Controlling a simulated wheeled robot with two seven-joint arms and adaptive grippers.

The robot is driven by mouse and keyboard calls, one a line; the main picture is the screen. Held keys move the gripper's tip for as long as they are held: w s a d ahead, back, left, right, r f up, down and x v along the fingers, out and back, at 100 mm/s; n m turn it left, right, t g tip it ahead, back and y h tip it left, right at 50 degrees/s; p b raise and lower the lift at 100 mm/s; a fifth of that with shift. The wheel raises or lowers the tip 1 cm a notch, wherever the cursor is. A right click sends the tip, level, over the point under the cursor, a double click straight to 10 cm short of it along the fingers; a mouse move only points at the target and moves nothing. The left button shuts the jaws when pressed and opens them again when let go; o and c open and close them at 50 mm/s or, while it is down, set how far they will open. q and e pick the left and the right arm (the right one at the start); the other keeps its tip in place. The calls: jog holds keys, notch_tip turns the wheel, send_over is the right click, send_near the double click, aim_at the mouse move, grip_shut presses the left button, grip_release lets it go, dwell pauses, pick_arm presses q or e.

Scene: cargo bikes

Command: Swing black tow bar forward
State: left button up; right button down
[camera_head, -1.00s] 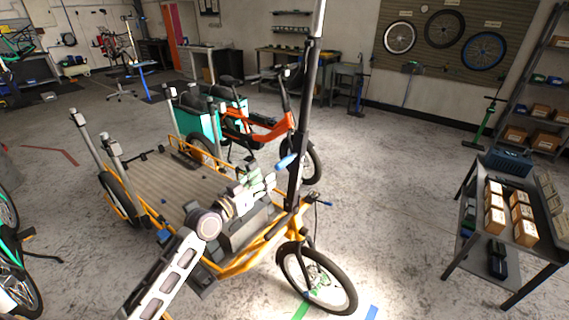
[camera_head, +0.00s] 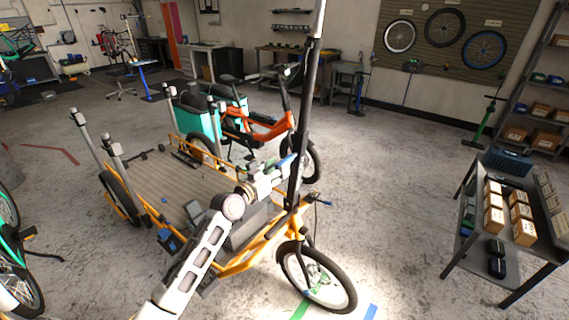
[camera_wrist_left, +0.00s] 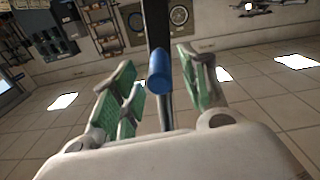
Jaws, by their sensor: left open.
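The black tow bar (camera_head: 304,120) stands nearly upright at the front of the yellow cargo bike (camera_head: 232,267). A short blue grip (camera_head: 288,160) sticks out of its side. My left gripper (camera_head: 284,171) is at the blue grip in the head view, partly covering it. In the left wrist view, the blue grip (camera_wrist_left: 160,73) shows between the spread green-padded fingers of my left gripper (camera_wrist_left: 165,85), with the black bar (camera_wrist_left: 157,30) behind it. The fingers are open, with a gap on each side of the grip. My right gripper is not in view.
An orange bike (camera_head: 262,128) with teal boxes stands just behind the yellow bike. A dark metal table (camera_head: 480,223) with cardboard boxes stands at the right. The floor (camera_head: 400,170) between the bike and the table is clear.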

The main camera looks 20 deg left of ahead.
pick_arm(q)
jog(key=shift+x, duration=1.2)
jog(key=shift+w+d, duration=0.2)
jog(key=shift+w, duration=0.25)
jog(key=shift+w+d, duration=0.15)
jog(key=shift+w, duration=0.15)
jog(key=c, duration=0.9)
grip_shut()
jog(key=shift+d, duration=0.1)
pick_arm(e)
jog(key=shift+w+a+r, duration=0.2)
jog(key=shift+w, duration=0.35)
